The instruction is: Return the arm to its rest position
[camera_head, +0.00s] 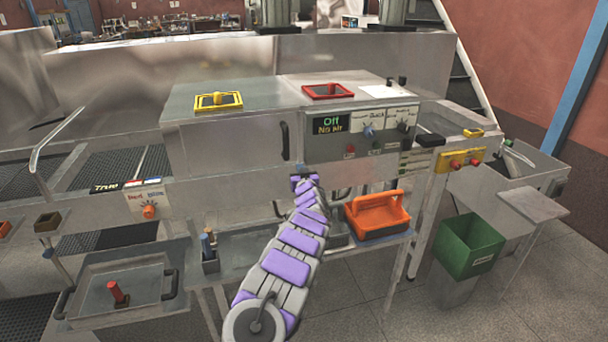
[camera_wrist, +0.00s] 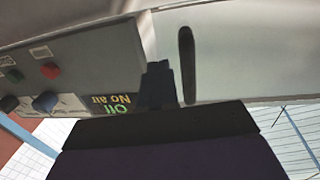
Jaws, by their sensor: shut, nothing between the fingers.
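My arm, grey with purple pads, reaches forward from the bottom middle of the head view toward the front of the steel machine (camera_head: 230,150). My gripper (camera_head: 303,178) is at its far end, small and dark, just below and left of the control panel (camera_head: 360,132). In the wrist view my gripper (camera_wrist: 158,82) shows as a dark narrow shape, shut and empty. It points at the machine's front, beside a dark vertical handle (camera_wrist: 187,65). The panel's green display (camera_wrist: 112,103) reads "Off, No air" and appears upside down there. Whether the fingertips touch the machine, I cannot tell.
An orange caddy (camera_head: 377,215) sits on a low shelf right of my arm. A tray with a red knob (camera_head: 115,293) is at lower left. Yellow (camera_head: 218,101) and red (camera_head: 327,90) frames lie on top.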

